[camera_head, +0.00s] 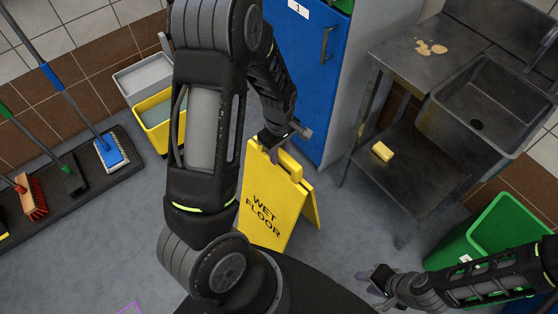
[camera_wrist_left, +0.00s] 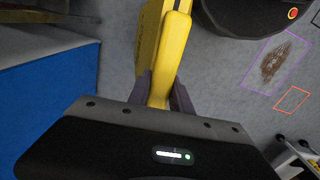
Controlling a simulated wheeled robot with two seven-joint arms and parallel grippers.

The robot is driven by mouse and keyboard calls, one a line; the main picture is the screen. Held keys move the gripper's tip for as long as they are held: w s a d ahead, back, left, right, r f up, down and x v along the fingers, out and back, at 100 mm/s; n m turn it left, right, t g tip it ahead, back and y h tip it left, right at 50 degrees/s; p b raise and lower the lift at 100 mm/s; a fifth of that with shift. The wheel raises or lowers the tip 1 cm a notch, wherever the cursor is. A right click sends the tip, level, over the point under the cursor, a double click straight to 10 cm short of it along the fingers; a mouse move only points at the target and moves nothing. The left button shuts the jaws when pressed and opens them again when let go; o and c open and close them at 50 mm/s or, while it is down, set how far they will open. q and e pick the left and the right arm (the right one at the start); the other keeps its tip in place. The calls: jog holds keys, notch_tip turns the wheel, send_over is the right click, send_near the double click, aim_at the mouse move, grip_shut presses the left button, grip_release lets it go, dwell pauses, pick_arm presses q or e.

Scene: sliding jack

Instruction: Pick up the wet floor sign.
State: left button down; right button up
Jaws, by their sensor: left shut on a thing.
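The yellow wet floor sign (camera_head: 268,205) stands on the grey floor in the middle of the head view, its two panels spread apart at the bottom. My left gripper (camera_head: 285,137) is at the top of the sign and shut on its upper edge by the handle. In the left wrist view the sign (camera_wrist_left: 170,50) runs down between the two dark fingers (camera_wrist_left: 165,98), which touch it from both sides. Whether its feet touch the floor is hard to tell. My right gripper (camera_head: 376,281) is at the lower right, away from the sign; its fingers are too small to judge.
A blue locker (camera_head: 305,90) stands just behind the sign. A steel sink table (camera_head: 420,70) with a yellow sponge (camera_head: 382,151) on its lower shelf is to the right. A green bin (camera_head: 490,235), a yellow mop bucket (camera_head: 160,120) and a brush rack (camera_head: 85,180) stand around.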

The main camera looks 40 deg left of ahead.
pick_arm(q)
notch_tip(320, 180, up, 5)
jog(key=shift+r, duration=0.2)
jog(key=shift+d, duration=0.1)
dwell(0.6)
jog(key=shift+w+d+f+m, duration=0.1)
jog(key=shift+w+d+m, duration=0.35)
jog(key=shift+m, duration=0.35)
jog(key=w+d+f+m, duration=0.2)
jog(key=w+d+m, duration=0.3)
jog(key=d+m, duration=0.6)
jog(key=shift+w+d+m, duration=0.15)
jog(key=shift+w+m, duration=0.15)
jog(key=shift+m, duration=1.2)
